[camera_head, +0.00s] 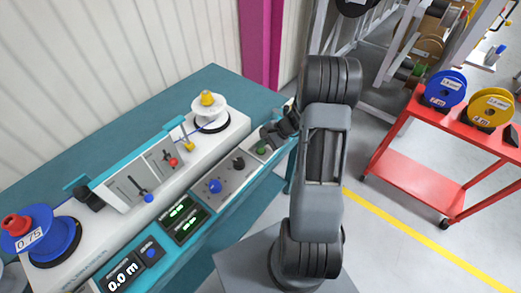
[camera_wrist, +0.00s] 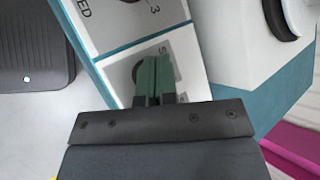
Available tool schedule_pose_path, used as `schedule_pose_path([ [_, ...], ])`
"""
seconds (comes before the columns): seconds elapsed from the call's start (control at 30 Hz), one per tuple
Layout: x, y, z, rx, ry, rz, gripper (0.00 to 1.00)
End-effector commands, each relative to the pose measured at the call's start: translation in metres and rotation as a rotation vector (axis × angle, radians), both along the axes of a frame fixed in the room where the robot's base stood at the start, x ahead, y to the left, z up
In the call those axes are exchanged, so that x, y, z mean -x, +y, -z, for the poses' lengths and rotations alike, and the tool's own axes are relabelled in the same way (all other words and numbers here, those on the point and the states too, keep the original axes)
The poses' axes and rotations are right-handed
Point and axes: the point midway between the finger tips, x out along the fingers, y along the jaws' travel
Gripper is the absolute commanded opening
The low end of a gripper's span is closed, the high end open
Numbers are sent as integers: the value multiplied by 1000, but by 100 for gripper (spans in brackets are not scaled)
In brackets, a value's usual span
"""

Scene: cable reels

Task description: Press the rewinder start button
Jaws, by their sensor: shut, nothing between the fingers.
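The rewinder's control panel (camera_head: 232,172) has a blue knob (camera_head: 214,186), a black knob (camera_head: 239,163) and a green spot at its far right end. My gripper (camera_head: 264,145) reaches down to that end from the right. In the wrist view, my gripper (camera_wrist: 155,64) is shut, with green fingertips together and nothing between them. The tips are over a round dark-edged control (camera_wrist: 137,70) beside a label starting with "S", likely the start button. The fingers hide most of it, and I cannot tell whether they touch it.
A white reel (camera_head: 209,115) stands on the machine's far end, and a blue reel (camera_head: 42,238) at its near left. Digital displays (camera_head: 183,217) sit along the front. A red cart (camera_head: 425,178) with blue and yellow reels stands at right, across open floor.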

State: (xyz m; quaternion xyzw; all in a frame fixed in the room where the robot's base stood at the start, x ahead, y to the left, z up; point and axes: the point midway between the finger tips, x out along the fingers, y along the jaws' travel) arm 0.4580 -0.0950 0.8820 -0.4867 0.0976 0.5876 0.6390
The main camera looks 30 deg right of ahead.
Motion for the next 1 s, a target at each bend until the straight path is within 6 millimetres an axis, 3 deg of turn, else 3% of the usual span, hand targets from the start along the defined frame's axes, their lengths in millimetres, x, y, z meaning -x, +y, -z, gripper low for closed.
schedule_pose_path([
  [1.0,0,0,9,0,0,0,0],
])
